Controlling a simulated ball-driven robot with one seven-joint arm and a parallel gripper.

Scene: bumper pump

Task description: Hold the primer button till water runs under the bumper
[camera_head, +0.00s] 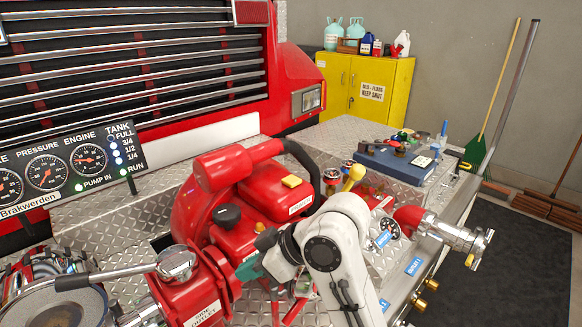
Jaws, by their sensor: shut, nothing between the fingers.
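The red pump (208,262) stands on the bumper deck in the head view. A black round knob (229,215) stands on the nearer red housing. I cannot tell by lettering which is the primer button. My gripper (252,266) is shut and empty beside the front of this housing, below and right of the black knob and well below the yellow button. My white arm hides part of the pump's right side. The ground under the bumper is out of sight.
A gauge panel (68,168) with a lit tank column stands at left. A red side outlet (195,290) is in front. A red valve fitting (410,220) juts out at right. A blue case (394,160) with small items lies on the deck. A yellow cabinet (366,88) stands behind.

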